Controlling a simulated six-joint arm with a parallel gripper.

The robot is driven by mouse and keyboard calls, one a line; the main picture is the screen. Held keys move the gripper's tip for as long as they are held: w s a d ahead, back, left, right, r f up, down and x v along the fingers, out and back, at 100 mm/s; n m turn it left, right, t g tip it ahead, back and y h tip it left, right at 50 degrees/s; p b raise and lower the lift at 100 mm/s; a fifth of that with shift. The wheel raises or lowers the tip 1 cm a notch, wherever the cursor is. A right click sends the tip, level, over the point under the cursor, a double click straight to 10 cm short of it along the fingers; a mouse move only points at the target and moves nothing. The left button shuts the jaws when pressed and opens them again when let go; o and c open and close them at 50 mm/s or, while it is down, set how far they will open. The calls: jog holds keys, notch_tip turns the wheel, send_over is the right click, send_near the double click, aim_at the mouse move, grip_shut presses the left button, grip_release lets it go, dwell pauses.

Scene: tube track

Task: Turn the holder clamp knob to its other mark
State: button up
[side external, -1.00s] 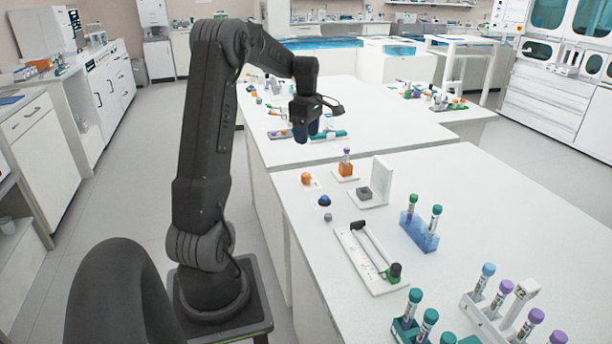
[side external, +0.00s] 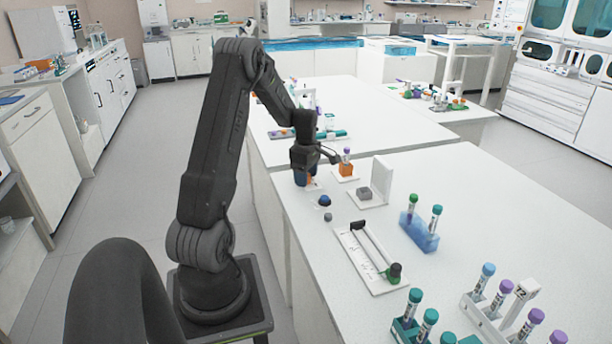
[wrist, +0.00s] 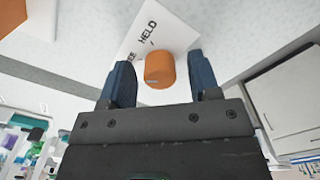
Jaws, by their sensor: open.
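The orange clamp knob (wrist: 159,70) stands on a white plate (wrist: 150,30) in the wrist view. The plate reads "HELD", with a partly hidden word ending in "EE" and a short mark by HELD. My gripper (wrist: 162,80) is open, its two blue fingers either side of the knob with gaps. In the side view my gripper (side external: 304,178) points down over the knob, which it mostly hides. The orange holder (side external: 346,170) with a purple-capped tube stands just right of it.
A blue knob (side external: 324,201) and a grey block on a plate with an upright white panel (side external: 382,178) are close by. A slider track (side external: 368,258), a blue tube rack (side external: 418,235) and more racks stand nearer the camera.

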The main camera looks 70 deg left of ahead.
jog(key=c, duration=0.9)
jog(key=m, duration=0.6)
jog(key=shift+m, duration=0.3)
jog(key=m, duration=0.3)
jog(key=shift+m, duration=2.1)
